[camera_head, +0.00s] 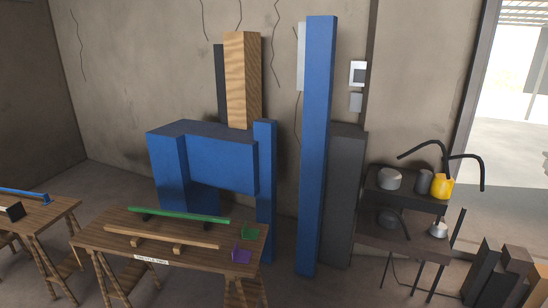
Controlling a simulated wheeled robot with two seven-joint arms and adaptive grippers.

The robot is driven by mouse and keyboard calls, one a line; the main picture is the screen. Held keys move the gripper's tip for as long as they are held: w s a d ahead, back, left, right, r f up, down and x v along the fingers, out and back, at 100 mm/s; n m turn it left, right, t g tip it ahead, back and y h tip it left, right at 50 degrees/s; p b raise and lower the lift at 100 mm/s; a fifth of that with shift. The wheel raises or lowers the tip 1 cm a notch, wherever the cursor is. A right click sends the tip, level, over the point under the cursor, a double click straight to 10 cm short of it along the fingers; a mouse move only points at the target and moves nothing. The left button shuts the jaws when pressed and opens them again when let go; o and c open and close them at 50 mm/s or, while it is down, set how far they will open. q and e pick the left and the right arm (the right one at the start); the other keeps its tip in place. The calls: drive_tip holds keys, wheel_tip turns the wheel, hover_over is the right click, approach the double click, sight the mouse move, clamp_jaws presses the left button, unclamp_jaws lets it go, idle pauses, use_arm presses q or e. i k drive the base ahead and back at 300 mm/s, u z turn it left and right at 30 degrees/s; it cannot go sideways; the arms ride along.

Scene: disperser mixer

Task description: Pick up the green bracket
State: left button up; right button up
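A small green bracket (250,232) lies at the right end of the wooden trestle table (100,238), near its back edge. A purple bracket (241,254) lies just in front of it, close to the table's right front corner. A long green bar (178,215) rests along the back of the same table, its right end a little left of the green bracket. Neither of my grippers shows in the head view.
A wooden bar (160,237) lies on blocks along the table's front. Blue machine parts (225,165) and a tall blue column (316,150) stand behind. A dark shelf (400,238) with pots and a yellow container (442,187) is at right. Another table (40,217) stands left.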

sight(251, 234)
drive_tip(key=i, duration=1.85)
drive_tip(key=u, duration=1.2)
drive_tip(key=i, duration=0.5)
drive_tip(key=u, duration=0.25)
